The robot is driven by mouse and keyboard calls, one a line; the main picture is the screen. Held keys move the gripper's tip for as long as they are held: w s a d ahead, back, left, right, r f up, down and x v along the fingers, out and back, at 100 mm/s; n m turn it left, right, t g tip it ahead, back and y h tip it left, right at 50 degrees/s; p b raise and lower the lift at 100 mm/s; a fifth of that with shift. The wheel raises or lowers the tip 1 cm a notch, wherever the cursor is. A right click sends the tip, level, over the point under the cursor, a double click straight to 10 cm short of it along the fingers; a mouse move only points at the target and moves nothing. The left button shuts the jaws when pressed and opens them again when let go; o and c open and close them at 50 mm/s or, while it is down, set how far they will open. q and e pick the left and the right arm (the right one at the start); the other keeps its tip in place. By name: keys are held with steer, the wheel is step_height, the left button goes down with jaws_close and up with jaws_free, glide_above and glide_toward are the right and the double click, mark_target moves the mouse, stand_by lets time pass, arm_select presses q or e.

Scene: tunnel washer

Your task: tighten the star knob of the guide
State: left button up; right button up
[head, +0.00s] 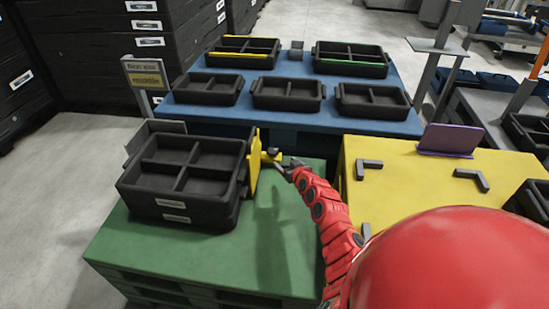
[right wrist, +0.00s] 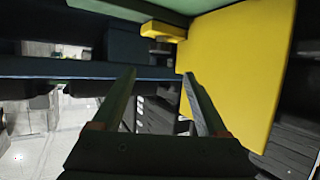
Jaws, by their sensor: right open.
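The guide is an upright yellow plate (head: 253,162) against the right side of the stacked black trays on the green pallet. A short yellow arm sticks out to its right, and the small dark star knob (head: 273,151) is at that arm's end. My right gripper (head: 282,163) is beside the knob, just right of and below it; contact cannot be told. In the right wrist view the yellow plate (right wrist: 240,70) fills the right, with a yellow piece (right wrist: 162,31) at the top. My right gripper (right wrist: 159,75) is open with nothing between its fingers. My left gripper is not in view.
The black divided trays (head: 180,206) stand on the green pallet (head: 255,268). A blue table (head: 300,122) behind holds several black trays. A yellow table (head: 415,220) at right carries dark brackets and a purple stand (head: 447,140). Green surface in front is bare.

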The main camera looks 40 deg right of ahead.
mark_target(275, 153)
steer(key=b+x, duration=0.7)
steer(key=x, duration=0.4)
steer(key=shift+d+f+b, duration=0.1)
steer(key=shift+f+b, duration=0.05)
steer(key=shift+b, duration=0.2)
steer(key=shift+w+f+b, duration=0.1)
steer(key=shift+w+b, duration=0.3)
steer(key=shift+w, duration=0.3)
